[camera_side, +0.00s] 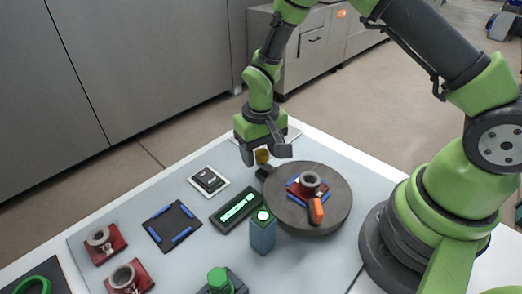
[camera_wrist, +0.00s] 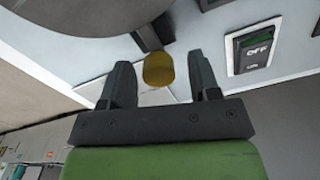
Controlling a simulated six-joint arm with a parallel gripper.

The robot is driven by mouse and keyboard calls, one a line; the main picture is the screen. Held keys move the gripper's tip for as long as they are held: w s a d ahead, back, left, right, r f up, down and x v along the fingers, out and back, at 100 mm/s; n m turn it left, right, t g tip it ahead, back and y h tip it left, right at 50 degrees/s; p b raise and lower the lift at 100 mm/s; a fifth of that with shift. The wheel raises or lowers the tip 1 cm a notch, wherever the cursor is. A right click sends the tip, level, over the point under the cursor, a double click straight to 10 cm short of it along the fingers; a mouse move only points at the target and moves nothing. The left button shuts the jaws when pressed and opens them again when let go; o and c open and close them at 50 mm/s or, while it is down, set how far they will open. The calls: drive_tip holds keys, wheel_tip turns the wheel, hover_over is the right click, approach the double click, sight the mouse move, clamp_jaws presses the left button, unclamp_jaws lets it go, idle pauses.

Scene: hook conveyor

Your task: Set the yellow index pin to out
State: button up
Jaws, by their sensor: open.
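The yellow index pin (camera_side: 262,156) is a small yellow knob at the far left edge of the round dark turntable (camera_side: 334,217), by a small dark block. In the wrist view the yellow knob (camera_wrist: 159,70) shows between my fingers, in front of a dark bracket (camera_wrist: 153,36). My gripper (camera_side: 264,156) is open, with one finger on each side of the knob. I see gaps between the knob and both fingers in the wrist view. It also shows there as two dark fingers (camera_wrist: 159,82). How far the pin is pulled out cannot be told.
On the turntable sit a red part with a grey ring (camera_side: 310,179) and an orange lever (camera_side: 316,210). A blue post with a green light (camera_side: 262,235), a green display (camera_side: 238,207) and a switch reading OFF (camera_wrist: 256,48) stand close by. Red parts (camera_side: 104,243) lie front left.

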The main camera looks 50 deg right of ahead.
drive_tip(key=shift+f, duration=0.1)
clamp_jaws()
drive_tip(key=shift+w, duration=1.05)
unclamp_jaws()
wheel_tip(320, 180, up, 10)
